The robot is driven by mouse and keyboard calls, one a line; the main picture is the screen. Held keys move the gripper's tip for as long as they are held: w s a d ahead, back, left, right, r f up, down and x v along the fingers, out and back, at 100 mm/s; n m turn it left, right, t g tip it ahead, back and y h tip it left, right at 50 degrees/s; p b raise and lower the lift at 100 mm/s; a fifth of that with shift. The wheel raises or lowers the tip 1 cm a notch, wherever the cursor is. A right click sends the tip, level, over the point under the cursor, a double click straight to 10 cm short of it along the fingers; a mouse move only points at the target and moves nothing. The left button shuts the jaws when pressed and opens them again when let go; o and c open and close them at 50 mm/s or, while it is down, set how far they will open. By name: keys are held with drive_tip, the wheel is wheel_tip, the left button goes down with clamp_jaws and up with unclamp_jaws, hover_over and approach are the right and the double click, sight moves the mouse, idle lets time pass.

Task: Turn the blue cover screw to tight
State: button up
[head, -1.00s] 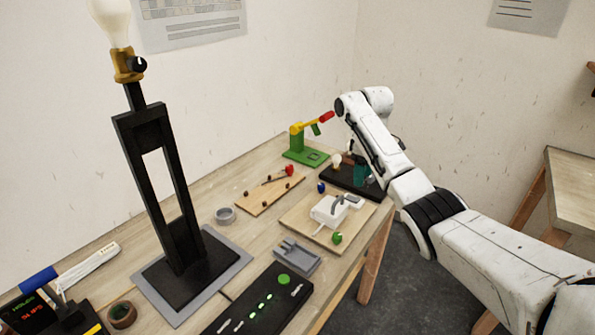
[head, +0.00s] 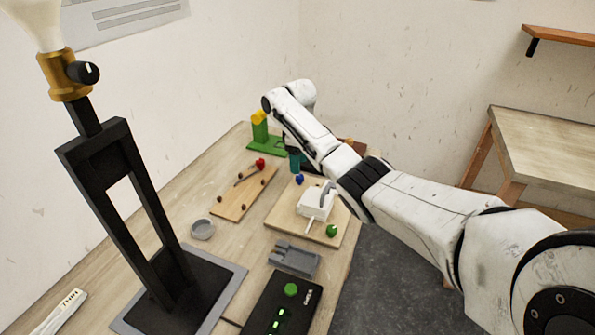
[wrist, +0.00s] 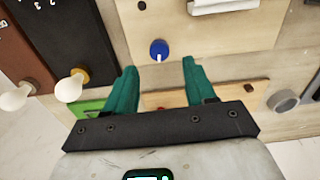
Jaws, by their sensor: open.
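The blue cover screw (head: 299,179) is a small blue knob at the back corner of a wooden board (head: 279,220) that also carries a white box (head: 318,203). In the wrist view the blue screw (wrist: 159,49) has a pale line across its face, pointing roughly up and down the picture. My gripper (wrist: 157,75) has two teal fingers, apart and empty. The screw appears just beyond the fingertips, between their lines, not touched. In the head view one teal finger (head: 295,163) shows behind the screw; the rest is hidden by my arm.
A green knob (head: 332,231) sits at the board's front. A green stand (head: 262,135) and a board with a red knob (head: 260,163) are nearby. A black lamp stand (head: 130,200) stands at left.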

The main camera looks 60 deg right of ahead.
sight(299, 176)
drive_tip(key=shift+f, duration=2.55)
drive_tip(key=shift+c, duration=0.4)
clamp_jaws()
